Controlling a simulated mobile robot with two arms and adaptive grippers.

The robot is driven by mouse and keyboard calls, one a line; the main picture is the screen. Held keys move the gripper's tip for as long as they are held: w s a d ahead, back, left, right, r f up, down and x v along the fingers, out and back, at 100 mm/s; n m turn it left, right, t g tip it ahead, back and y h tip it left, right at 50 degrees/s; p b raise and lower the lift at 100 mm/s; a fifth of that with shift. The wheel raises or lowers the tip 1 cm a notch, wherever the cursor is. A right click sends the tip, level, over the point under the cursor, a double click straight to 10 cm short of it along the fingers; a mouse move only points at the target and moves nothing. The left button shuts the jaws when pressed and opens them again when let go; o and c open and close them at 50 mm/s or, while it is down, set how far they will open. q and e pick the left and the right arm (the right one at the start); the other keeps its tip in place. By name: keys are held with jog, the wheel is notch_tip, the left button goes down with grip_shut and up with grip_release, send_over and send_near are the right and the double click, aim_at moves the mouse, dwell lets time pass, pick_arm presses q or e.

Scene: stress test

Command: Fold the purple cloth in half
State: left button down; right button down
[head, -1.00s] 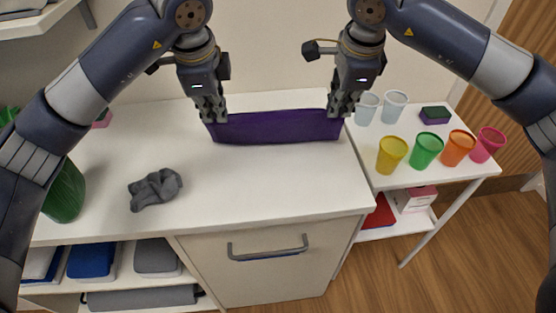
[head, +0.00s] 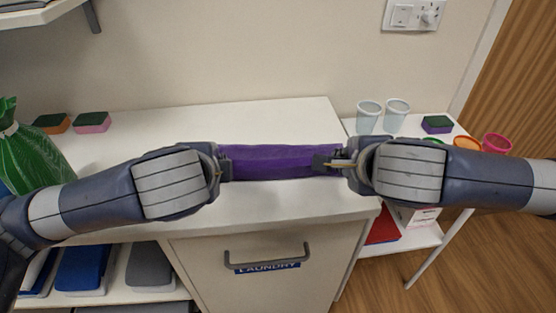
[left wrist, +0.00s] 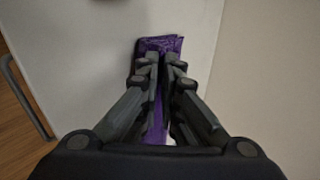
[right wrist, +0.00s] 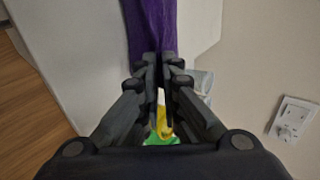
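The purple cloth (head: 268,160) is a narrow band stretched left to right between my grippers, above the white counter top (head: 250,118). I cannot tell how much of it touches the counter. My left gripper (head: 226,163) is at its left end; in the left wrist view the fingers (left wrist: 161,62) are nearly together with purple fabric (left wrist: 160,44) at and between the tips. My right gripper (head: 326,163) is at its right end; in the right wrist view the fingers (right wrist: 161,60) are close together on the fabric (right wrist: 150,25).
A green bag (head: 32,150) and two sponges (head: 92,122) are at the left. A side table at the right holds clear cups (head: 396,112), coloured cups (head: 497,145) and a purple-green sponge (head: 437,124). A drawer handle (head: 268,258) is below the counter.

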pick_arm(q)
jog(key=shift+s+f+t, duration=0.4)
jog(key=shift+s+f, duration=0.05)
jog(key=shift+f, duration=0.05)
pick_arm(e)
jog(key=shift+s+f+t, duration=0.4)
jog(key=shift+s+f, duration=0.05)
jog(key=shift+f, duration=0.05)
pick_arm(q)
jog(key=c, duration=1.5)
grip_release()
pick_arm(e)
jog(key=c, duration=1.5)
grip_release()
pick_arm(q)
jog(key=shift+r, duration=0.1)
pick_arm(e)
jog(key=shift+r, duration=0.1)
